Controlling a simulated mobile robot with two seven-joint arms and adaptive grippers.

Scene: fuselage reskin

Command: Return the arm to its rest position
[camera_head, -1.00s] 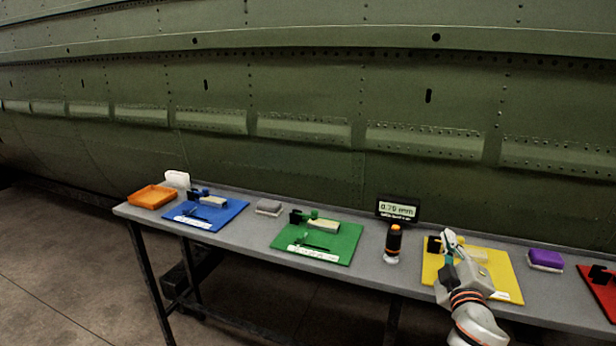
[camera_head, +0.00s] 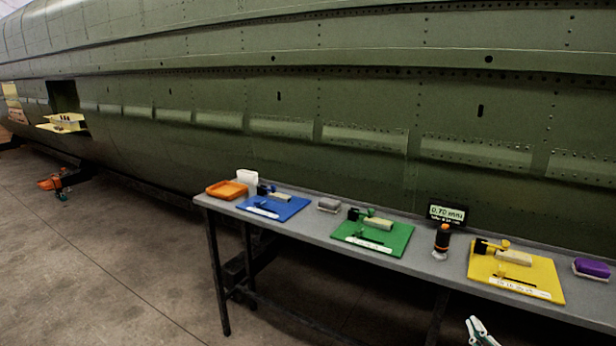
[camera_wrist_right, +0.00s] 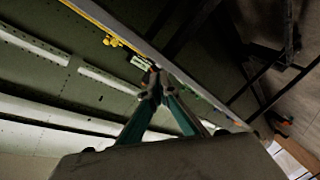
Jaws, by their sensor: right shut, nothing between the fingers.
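My right gripper (camera_head: 478,330) shows at the bottom edge of the head view, in front of and below the table's front edge, apart from everything on it. In the right wrist view its fingers (camera_wrist_right: 155,80) meet at the tips, shut and empty. Most of the right arm is outside the head view. My left gripper is not in view.
A long grey table (camera_head: 330,230) carries an orange tray (camera_head: 227,190), a blue mat (camera_head: 272,212), a green mat (camera_head: 385,245), a yellow mat (camera_head: 530,280), a dark bottle (camera_head: 441,242) and a display (camera_head: 447,213). The green fuselage (camera_head: 300,130) stands behind.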

